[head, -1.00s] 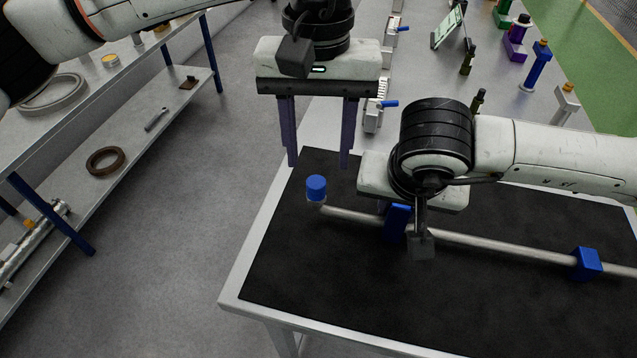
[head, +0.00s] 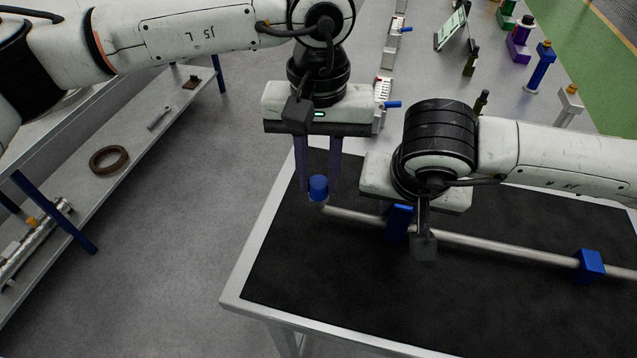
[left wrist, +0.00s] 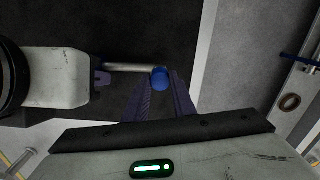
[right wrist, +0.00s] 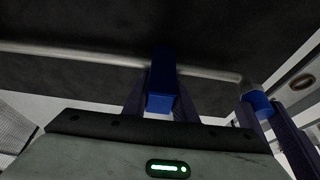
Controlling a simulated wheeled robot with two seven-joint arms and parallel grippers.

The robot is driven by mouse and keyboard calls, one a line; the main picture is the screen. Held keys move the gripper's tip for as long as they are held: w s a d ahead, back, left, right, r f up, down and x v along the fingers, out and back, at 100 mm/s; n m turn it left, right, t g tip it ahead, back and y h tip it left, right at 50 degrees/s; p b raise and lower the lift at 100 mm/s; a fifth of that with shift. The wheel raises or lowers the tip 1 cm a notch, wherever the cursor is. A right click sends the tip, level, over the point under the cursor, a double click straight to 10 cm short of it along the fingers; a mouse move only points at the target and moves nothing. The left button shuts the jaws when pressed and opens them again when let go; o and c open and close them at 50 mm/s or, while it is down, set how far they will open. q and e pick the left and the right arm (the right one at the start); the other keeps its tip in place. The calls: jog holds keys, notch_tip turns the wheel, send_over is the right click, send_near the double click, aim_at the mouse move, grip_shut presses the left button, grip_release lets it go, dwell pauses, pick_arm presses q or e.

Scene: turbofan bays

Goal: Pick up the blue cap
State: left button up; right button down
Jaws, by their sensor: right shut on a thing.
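The blue cap (head: 318,186) sits on the upturned left end of a grey metal tube (head: 470,240) over the black table mat. My left gripper (head: 319,190) points down at the cap, its purple fingers a narrow gap apart, one on each side. The cap (left wrist: 160,79) also shows between the fingertips in the left wrist view; the fingers do not appear clamped on it. My right gripper (right wrist: 160,82) is shut on a blue block (right wrist: 162,85) on the tube. In the head view its fingers are mostly hidden behind its wrist.
A second blue block (head: 590,264) holds the tube farther right. The black mat (head: 330,290) is clear in front. A shelf with a brown ring (head: 108,160) stands at left. Several coloured fixtures stand on the bench behind. My right arm is close beside my left gripper.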

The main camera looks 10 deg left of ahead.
aim_at(319, 182)
pick_arm(q)
jog(key=shift+r, duration=0.1)
grip_shut()
pick_arm(e)
jog(key=c, duration=1.4)
grip_release()
pick_arm(q)
notch_tip(319, 182, up, 10)
pick_arm(e)
jog(key=shift+o, duration=0.2)
jog(key=shift+r, duration=0.1)
jog(key=v, duration=1.2)
